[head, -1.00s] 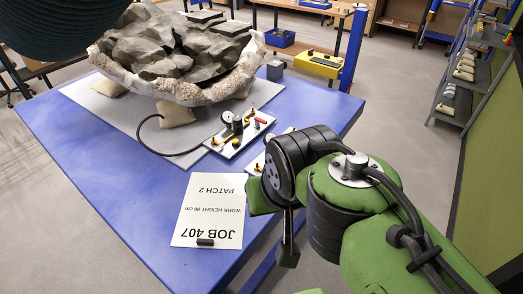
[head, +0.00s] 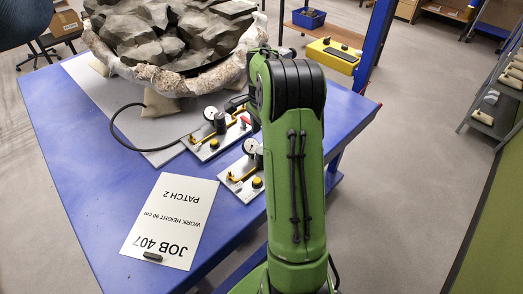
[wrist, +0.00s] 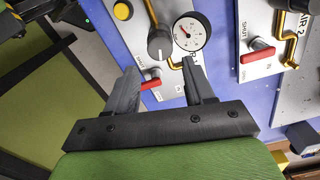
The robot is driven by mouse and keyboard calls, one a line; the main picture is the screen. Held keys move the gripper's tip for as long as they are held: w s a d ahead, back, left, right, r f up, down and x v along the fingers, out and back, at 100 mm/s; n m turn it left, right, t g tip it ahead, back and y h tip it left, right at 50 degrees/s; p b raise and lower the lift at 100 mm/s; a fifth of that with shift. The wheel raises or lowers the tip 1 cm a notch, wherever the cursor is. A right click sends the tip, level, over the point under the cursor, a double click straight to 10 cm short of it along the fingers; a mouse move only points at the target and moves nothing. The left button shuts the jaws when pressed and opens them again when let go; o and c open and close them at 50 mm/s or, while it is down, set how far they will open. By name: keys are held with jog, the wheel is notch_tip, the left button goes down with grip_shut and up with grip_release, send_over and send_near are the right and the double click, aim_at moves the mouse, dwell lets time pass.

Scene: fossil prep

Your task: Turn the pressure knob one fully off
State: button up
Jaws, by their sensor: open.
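The black pressure knob (wrist: 160,42) sits on a white panel (wrist: 135,25) whose label is partly hidden but appears to end in 1. A round gauge (wrist: 191,33) is beside it, and a red lever (wrist: 151,84) is below it. My gripper (wrist: 163,64) is open and empty. Its fingertips point toward the knob, which shows just beyond the gap between them; I see no contact. In the head view the same panel (head: 239,190) is the nearer one, and my arm covers part of it. My gripper is mostly hidden behind the arm there.
A second panel, marked AIR 2 (wrist: 260,22), has its own red lever (wrist: 258,51); it is the farther panel (head: 205,153) in the head view. A hose (head: 118,137) runs from it. A fossil in a jacket (head: 185,80) and a job card (head: 172,218) share the blue table.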

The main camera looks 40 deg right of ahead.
notch_tip(320, 180, down, 8)
jog(key=shift+r+b, duration=0.1)
jog(key=shift+b, duration=0.4)
jog(key=c, duration=0.8)
jog(key=shift+n, duration=0.3)
